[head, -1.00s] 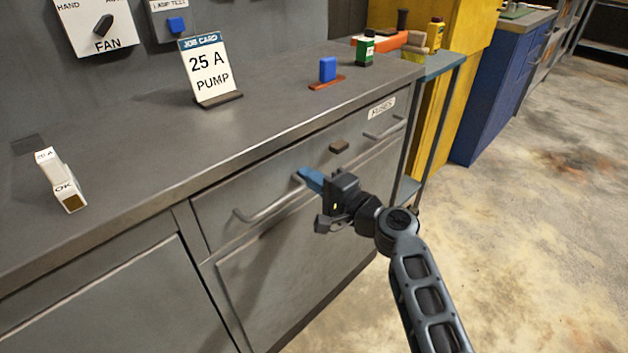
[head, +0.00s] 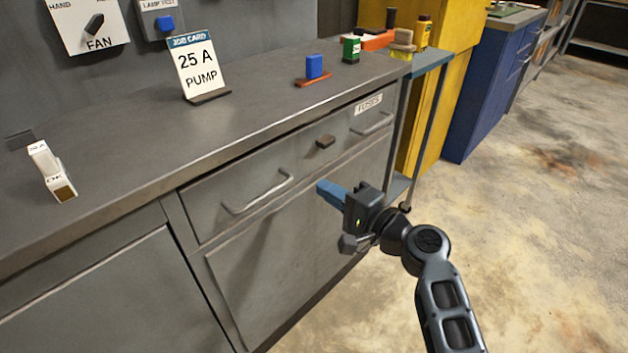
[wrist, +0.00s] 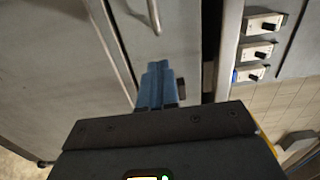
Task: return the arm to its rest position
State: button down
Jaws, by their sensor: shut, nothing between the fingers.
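My gripper (head: 331,194) is in the head view, in front of the grey cabinet below the FUSES drawer (head: 234,196). Its blue fingers are together and hold nothing. The fingers (wrist: 158,88) also show in the wrist view, pointing toward the cabinet front, with a metal handle (wrist: 153,15) beyond them. The fingertips look apart from the drawer handle (head: 258,194). The drawer looks shut. My arm reaches in from the lower right of the head view.
The grey counter (head: 130,150) carries a white fuse block (head: 51,172), a job card reading 25 A PUMP (head: 199,68) and a blue block (head: 314,66). A blue side table (head: 432,62) and yellow cabinet (head: 457,85) stand beyond. Open floor (head: 540,230) lies to the right.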

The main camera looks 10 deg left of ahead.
jog(key=s+d+f+t+h+p, duration=0.1)
jog(key=s+d+f+h+p, duration=0.15)
jog(key=s+d, duration=0.5)
jog(key=s+d+f+h+p, duration=0.1)
jog(key=s+d+f+h, duration=0.35)
jog(key=s, duration=0.65)
jog(key=s+d+f+t+h+p, duration=0.1)
jog(key=s+d+f+h+p, duration=0.15)
jog(key=s+d, duration=0.5)
jog(key=s+d+r+n+t+h+p, duration=0.1)
jog(key=s+d+r+h, duration=0.15)
jog(key=s, duration=0.45)
jog(key=s+d+r+n+h+p, duration=0.1)
jog(key=s+d+r, duration=0.1)
jog(key=s+r, duration=0.35)
jog(key=s+d+r+n+t+h+p, duration=0.1)
jog(key=s+r+n, duration=0.4)
jog(key=s+r, duration=0.6)
notch_tip(320, 180, up, 3)
jog(key=shift+s+d+f+h+p, duration=0.15)
jog(key=shift+d+h+p, duration=0.15)
jog(key=shift+d+p, duration=0.15)
